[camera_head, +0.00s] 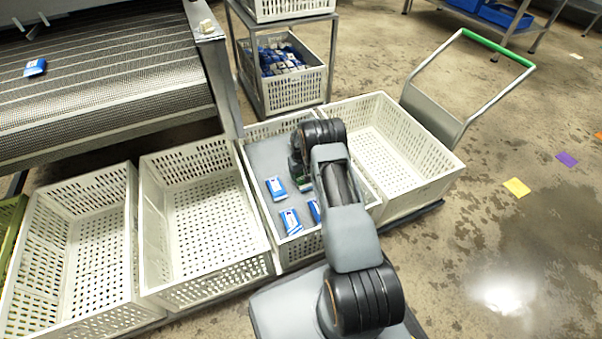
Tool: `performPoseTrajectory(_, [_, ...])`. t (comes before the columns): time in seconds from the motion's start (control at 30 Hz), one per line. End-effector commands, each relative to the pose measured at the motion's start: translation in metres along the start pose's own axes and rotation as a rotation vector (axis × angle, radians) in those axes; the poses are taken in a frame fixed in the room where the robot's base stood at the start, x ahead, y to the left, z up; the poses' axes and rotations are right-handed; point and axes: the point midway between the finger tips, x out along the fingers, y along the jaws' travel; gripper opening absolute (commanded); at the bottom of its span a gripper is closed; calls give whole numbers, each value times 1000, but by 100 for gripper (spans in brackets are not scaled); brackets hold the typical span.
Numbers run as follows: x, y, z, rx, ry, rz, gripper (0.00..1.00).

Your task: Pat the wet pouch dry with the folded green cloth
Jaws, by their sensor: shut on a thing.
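Blue-and-white pouches lie on a grey sheet (262,160) in a white crate: one at the upper left (276,188), one at the lower left (290,221), and one (314,210) partly hidden by my arm. I cannot tell which is wet. My gripper (299,174) is low over the right part of the sheet, right of the upper pouch, and mostly hidden by my wrist. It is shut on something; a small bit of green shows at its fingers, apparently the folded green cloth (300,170). Contact with a pouch cannot be made out.
Empty white crates stand left (205,215) and right (385,140) of the sheet's crate. A mesh conveyor (110,80) with one pouch (35,68) is at upper left. A rack (330,60) holds a crate of pouches behind. A green-handled cart frame (440,115) stands right; wet floor is open beyond.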

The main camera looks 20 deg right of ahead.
Motion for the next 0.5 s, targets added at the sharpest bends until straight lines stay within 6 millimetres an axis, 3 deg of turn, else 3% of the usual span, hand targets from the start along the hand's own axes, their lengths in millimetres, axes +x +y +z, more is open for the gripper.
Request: performPoseTrajectory(0.5, [-36,0,0,0,-2,0,50])
